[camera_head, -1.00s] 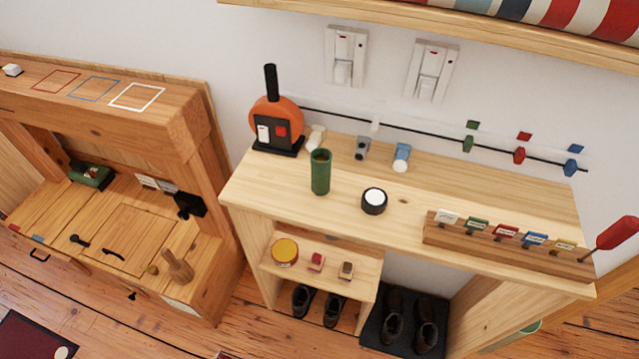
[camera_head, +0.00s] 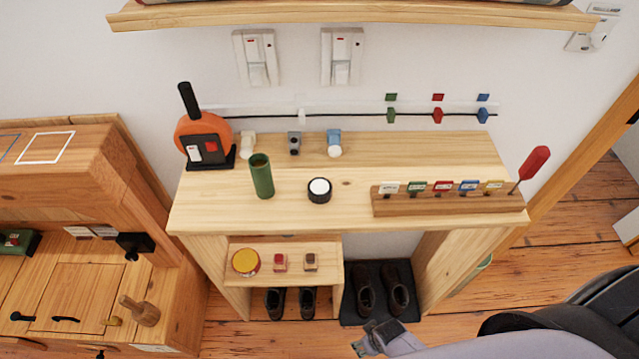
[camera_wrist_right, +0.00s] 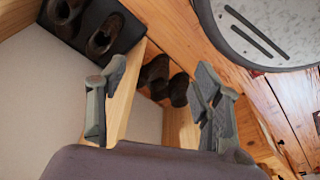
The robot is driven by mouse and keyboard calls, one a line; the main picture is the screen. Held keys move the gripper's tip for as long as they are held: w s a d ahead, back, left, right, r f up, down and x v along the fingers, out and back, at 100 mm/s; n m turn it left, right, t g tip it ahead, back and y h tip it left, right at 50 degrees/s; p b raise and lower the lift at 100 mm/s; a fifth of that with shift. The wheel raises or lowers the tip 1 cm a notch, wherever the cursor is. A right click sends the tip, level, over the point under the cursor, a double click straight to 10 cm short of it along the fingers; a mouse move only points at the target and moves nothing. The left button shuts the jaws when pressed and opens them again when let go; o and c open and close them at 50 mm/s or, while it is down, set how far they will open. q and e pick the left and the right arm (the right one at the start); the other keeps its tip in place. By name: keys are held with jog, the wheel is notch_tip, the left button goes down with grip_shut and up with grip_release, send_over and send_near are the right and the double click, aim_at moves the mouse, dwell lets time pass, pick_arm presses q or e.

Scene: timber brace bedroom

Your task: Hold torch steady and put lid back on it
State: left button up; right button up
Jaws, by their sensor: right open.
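The green torch (camera_head: 262,180) is an open-topped tube standing upright on the light wooden table (camera_head: 220,215), left of its middle. The lid (camera_head: 319,196), which looks like a short black ring with a white disc on top, sits apart from it on the table to the right. My right gripper (camera_head: 372,341) is low at the bottom of the head view, in front of the table and below its top. In the right wrist view its two fingers (camera_wrist_right: 158,103) are spread with nothing between them. My left gripper is not in view.
An orange reel (camera_head: 203,140) and several small bottles stand behind the torch. A wooden card rack (camera_head: 450,207) with a red screwdriver (camera_head: 533,163) is at the table's right. Below are a small shelf (camera_head: 294,285) and shoes (camera_head: 380,288). The tabletop around torch and lid is clear.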

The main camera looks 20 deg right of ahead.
jog(key=shift+o, duration=0.8)
jog(key=w+a+r+n+y+p, duration=0.1)
jog(key=w+a+r, duration=0.2)
jog(key=w+r, duration=0.6)
notch_tip(320, 180, up, 4)
jog(key=shift+w+a+f+t+p, duration=0.1)
jog(key=shift+w+a+t+p, duration=0.15)
jog(key=shift+w+t+p, duration=0.05)
jog(key=w+a+r+n+y+p, duration=0.1)
jog(key=w+a+r+n+p, duration=0.15)
jog(key=r, duration=1.25)
jog(key=w+a+r+n+y+p, duration=0.1)
jog(key=a+r+n, duration=0.25)
jog(key=r, duration=1.15)
notch_tip(320, 180, up, 17)
jog(key=n+g+h, duration=0.3)
jog(key=n, duration=1.1)
send_over(320, 185)
jog(key=shift+r, duration=0.15)
notch_tip(320, 185, down, 11)
jog(key=shift+f+p, duration=0.15)
jog(key=shift+p, duration=0.95)
jog(key=shift+f, duration=0.5)
